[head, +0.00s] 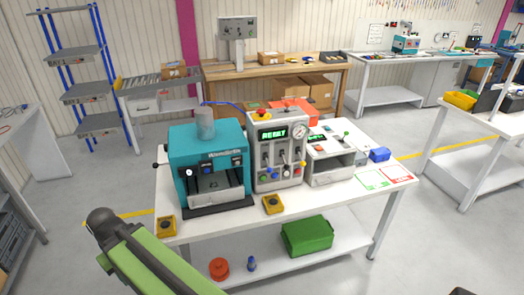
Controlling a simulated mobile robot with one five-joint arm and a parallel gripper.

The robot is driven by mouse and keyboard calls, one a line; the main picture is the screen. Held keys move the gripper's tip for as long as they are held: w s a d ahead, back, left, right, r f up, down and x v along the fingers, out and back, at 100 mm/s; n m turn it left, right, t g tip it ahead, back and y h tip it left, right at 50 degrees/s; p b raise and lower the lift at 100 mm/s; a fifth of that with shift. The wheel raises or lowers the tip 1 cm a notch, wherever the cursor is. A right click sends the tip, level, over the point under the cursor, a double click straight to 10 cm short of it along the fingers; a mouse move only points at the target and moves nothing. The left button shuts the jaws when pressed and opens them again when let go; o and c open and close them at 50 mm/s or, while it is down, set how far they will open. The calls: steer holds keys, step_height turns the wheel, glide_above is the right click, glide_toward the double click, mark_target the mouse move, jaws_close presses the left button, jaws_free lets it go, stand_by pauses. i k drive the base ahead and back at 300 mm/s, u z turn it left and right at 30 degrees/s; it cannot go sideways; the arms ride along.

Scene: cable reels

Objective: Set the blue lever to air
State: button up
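Any "air" marking is too small to read. My green arm link with a dark end shows at the lower left, apart from the table units. My gripper is not in view.
A teal machine (205,150) stands close on the left of the unit, and a grey box machine (330,160) on its right. Yellow button boxes (273,204) (167,226) sit at the white table's (235,222) front edge. A green crate (307,237) is on the lower shelf.

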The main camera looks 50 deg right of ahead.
mark_target(270, 169)
steer(key=u, duration=0.3)
steer(key=k, duration=0.2)
steer(key=z, duration=0.5)
steer(key=i, duration=0.15)
steer(key=z, duration=1.55)
